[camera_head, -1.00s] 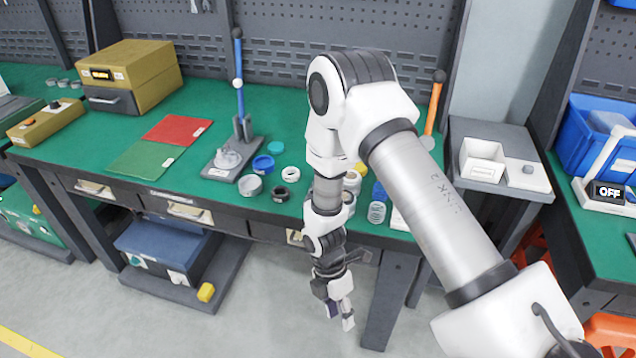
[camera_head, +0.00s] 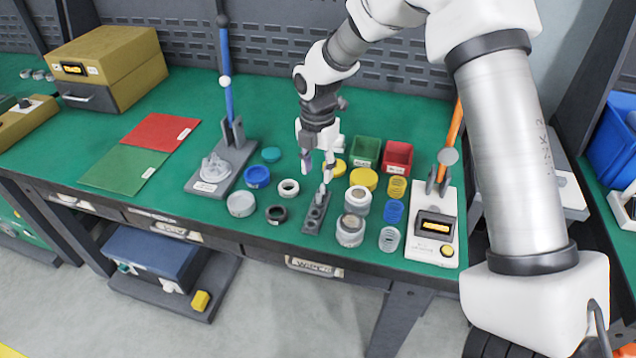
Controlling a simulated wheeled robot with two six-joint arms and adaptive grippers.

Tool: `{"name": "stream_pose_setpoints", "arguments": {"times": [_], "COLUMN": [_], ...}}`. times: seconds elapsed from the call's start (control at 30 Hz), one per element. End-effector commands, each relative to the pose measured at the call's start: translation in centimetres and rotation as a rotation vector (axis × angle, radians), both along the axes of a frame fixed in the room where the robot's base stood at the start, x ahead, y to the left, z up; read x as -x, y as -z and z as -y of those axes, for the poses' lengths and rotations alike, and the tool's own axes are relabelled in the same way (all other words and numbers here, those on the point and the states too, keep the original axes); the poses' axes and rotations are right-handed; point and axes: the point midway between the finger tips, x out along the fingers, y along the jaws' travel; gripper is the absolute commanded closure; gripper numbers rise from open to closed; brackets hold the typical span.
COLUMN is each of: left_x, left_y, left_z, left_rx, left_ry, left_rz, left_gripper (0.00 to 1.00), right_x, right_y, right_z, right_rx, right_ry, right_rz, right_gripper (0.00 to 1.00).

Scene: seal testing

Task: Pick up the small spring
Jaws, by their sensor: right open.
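Three coil springs stand in a column at the right of the green table: a yellow spring (camera_head: 397,188), a blue spring (camera_head: 392,211) and a silver-grey spring (camera_head: 389,239). I cannot tell for sure which one is the small spring. My right gripper (camera_head: 317,168) points down with its fingers apart and nothing between them. It is left of the springs, near a dark grey block (camera_head: 314,219) with metal tips in it, and appears above the table. My left gripper is not in view.
Rings and round caps, such as a blue ring (camera_head: 257,176) and a black ring (camera_head: 276,214), lie left of the block. Green (camera_head: 366,151) and red (camera_head: 397,157) bins stand behind. A white tester (camera_head: 448,200) with an orange lever is right of the springs.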

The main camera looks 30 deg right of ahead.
Motion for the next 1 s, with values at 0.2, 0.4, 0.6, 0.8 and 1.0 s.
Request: {"name": "stream_pose_setpoints", "arguments": {"times": [0.2,0.4,0.6,0.8,1.0], "left_x": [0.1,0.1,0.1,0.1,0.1], "left_y": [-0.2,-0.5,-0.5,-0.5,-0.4], "left_z": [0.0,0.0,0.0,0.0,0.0], "left_rx": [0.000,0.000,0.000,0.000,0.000], "left_ry": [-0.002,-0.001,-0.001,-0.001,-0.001], "left_rz": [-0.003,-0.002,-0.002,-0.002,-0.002], "left_gripper": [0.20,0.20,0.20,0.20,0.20], "right_x": [0.2,0.4,0.4,0.4,0.4], "right_y": [3.0,6.6,7.3,7.3,7.3], "right_z": [0.0,0.1,0.1,0.1,0.1], "right_rx": [0.000,0.000,0.000,0.000,0.000], "right_ry": [0.000,0.000,0.000,0.000,0.000], "right_rz": [-0.004,-0.004,0.000,-0.001,-0.001], "right_gripper": [0.57,0.57,0.57,0.93,1.00]}}
